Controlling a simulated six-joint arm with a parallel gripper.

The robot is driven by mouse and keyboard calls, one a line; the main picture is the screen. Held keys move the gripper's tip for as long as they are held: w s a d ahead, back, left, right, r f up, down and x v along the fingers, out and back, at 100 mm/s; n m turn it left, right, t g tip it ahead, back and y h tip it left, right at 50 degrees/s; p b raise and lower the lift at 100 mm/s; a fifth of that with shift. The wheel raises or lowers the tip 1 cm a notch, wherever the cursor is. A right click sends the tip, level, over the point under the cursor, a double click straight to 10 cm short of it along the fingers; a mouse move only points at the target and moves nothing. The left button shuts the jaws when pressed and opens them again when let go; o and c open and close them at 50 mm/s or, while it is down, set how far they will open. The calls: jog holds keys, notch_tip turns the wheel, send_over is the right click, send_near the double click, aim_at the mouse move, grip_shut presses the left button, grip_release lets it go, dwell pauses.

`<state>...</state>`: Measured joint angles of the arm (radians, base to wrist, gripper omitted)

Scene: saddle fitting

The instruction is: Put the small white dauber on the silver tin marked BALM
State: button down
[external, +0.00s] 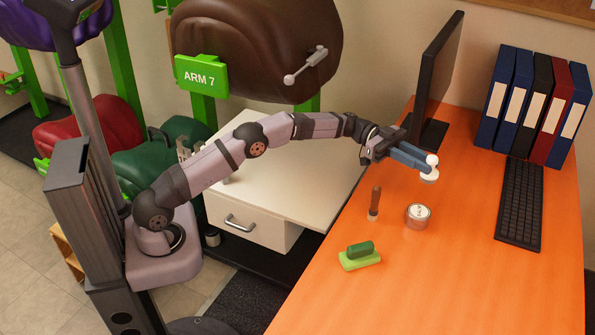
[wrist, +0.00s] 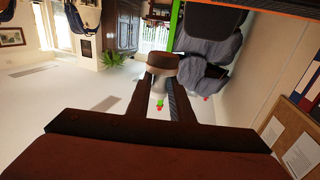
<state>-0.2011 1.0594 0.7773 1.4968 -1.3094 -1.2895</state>
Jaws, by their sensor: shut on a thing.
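The small white dauber (external: 430,176) is held at the fingertips of my gripper (external: 425,161), above the orange desk. In the wrist view, the dauber (wrist: 162,64) shows between the two finger ends of my gripper (wrist: 162,84), its wide pale end facing away. The silver tin (external: 417,216) stands upright on the desk, with a pale top bearing small dark lettering that I cannot read clearly. My gripper and the dauber are above the tin and slightly beyond it in the external view, clearly apart from it. The tin does not show in the wrist view.
A brown-handled tool (external: 375,203) stands left of the tin. A green brush-like block (external: 360,256) lies nearer the front. A keyboard (external: 520,205), a monitor (external: 441,75) and several binders (external: 530,105) occupy the right and back. The desk front is clear.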

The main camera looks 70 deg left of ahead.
jog(key=shift+f+b, duration=0.35)
jog(key=shift+f, duration=4.65)
jog(key=shift+s+f, duration=0.15)
jog(key=shift+f, duration=0.55)
jog(key=c, duration=1.6)
grip_release()
jog(key=shift+f, duration=0.15)
jog(key=shift+o, duration=0.2)
jog(key=shift+r, duration=0.4)
jog(key=shift+a+r, duration=0.15)
jog(key=v, duration=1.1)
jog(key=shift+a+r, duration=0.3)
